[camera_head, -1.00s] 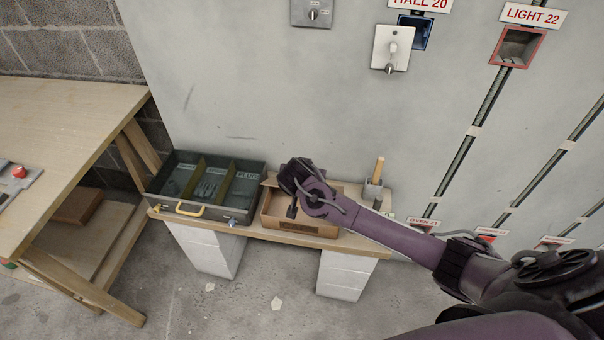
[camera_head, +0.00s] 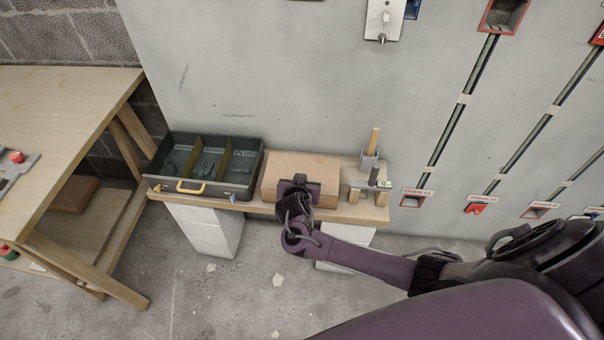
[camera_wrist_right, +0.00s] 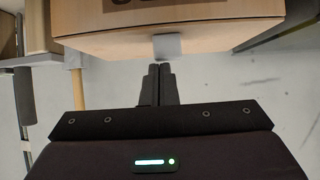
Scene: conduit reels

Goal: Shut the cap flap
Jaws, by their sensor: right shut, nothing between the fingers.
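My right gripper (camera_head: 298,182) is at the front edge of the box. Its fingers (camera_wrist_right: 160,70) are together and empty, pointing at the grey tab; I cannot tell if they touch it. The gripper hides part of the box front. My left gripper is not in view.
A dark compartment tray (camera_head: 236,190) with a yellow handle stands left of the box. A wooden workbench (camera_head: 75,100) is at the left. The floor in front is mostly clear.

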